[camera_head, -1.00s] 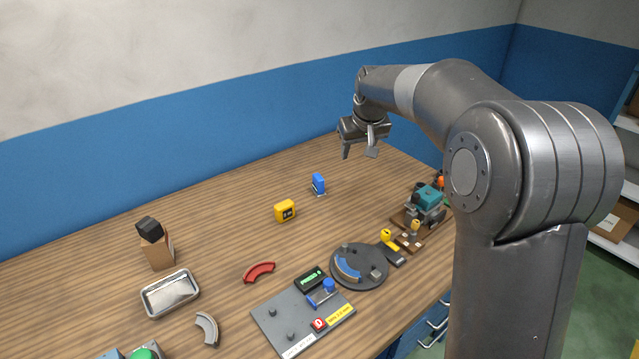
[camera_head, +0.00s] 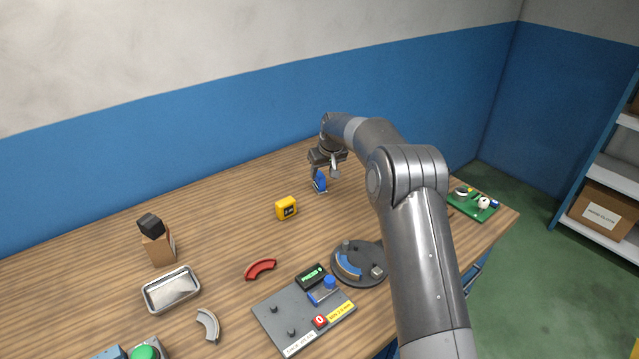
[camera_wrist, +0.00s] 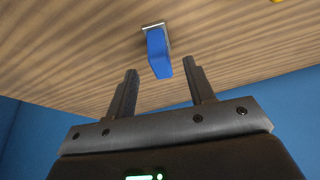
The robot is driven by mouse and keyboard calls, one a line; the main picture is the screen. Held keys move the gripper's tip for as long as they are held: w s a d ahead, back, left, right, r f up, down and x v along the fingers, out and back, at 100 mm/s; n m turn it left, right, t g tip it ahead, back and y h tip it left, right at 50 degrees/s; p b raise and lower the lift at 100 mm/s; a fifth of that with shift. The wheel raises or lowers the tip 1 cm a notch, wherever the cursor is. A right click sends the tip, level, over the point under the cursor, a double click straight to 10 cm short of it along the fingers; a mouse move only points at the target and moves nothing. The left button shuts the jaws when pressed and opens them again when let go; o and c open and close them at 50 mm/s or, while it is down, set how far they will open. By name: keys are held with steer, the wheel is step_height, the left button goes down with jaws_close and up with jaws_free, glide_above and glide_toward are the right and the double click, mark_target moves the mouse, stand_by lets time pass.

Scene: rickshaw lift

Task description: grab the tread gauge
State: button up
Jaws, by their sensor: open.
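A small upright blue block with a pale metal foot, which I take to be the tread gauge (camera_head: 320,183), stands on the wooden bench towards the wall. My gripper (camera_head: 326,173) is over it from above, partly overlapping its top in the head view. In the wrist view the tread gauge (camera_wrist: 158,50) shows between the two fingertips of my open gripper (camera_wrist: 160,68). Wood shows on both sides of it, and neither finger clearly touches it. How deep it sits between the fingers is hard to tell.
A yellow boxy tool (camera_head: 286,208) stands left of the gauge. A round dark turntable (camera_head: 345,278) and a grey fixture plate (camera_head: 275,330) lie nearer the front. A metal tray (camera_head: 171,290) and a wooden block (camera_head: 158,249) are at left. Bench around the gauge is clear.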

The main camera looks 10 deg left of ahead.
mark_target(321, 176)
steer(key=shift+w+x, duration=0.2)
steer(key=shift+x, duration=3)
steer(key=shift+r, duration=0.15)
steer(key=shift+c, duration=0.2)
jaws_close()
steer(key=shift+r, duration=0.1)
